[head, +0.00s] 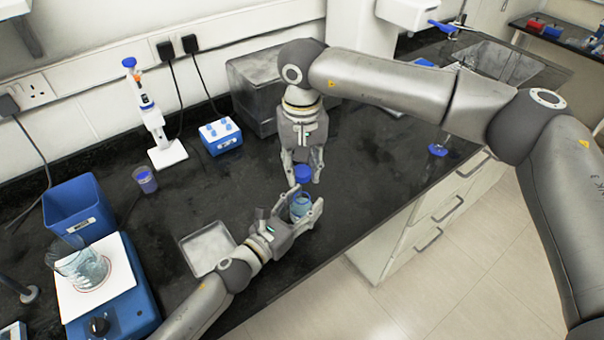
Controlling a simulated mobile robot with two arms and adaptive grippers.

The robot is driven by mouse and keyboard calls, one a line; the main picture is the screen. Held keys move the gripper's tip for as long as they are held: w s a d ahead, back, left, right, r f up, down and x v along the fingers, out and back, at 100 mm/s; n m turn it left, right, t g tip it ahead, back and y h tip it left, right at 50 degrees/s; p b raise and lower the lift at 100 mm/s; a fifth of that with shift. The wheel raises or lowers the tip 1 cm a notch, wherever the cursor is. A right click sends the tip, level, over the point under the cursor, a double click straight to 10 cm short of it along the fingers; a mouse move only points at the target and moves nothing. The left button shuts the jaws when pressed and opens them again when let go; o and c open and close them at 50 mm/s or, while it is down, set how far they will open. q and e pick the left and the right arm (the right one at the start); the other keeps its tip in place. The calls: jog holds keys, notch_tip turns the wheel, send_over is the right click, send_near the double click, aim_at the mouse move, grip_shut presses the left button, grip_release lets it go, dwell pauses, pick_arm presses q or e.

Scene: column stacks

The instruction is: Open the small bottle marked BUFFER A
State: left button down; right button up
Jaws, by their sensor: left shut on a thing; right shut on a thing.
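The small bottle (299,207) is clear with bluish contents and stands over the black bench near its front edge. My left gripper (308,203) is shut around its body from the lower left. A blue cap (302,174) sits directly above the bottle. My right gripper (303,179) points down from above and is shut on the cap. I cannot tell whether the cap still touches the bottle's neck. The label is too small to read, and the fingers hide part of the bottle.
An empty metal tray (188,241) lies left of the bottle. Behind are a blue rack (220,144), a pipette stand (168,155), a purple-filled beaker (146,183) and a grey metal box (250,80). A blue bin (75,195) and a hotplate (134,310) are at left.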

pick_arm(q)
jog(key=c, duration=0.6)
grip_release()
jog(key=shift+c, duration=0.2)
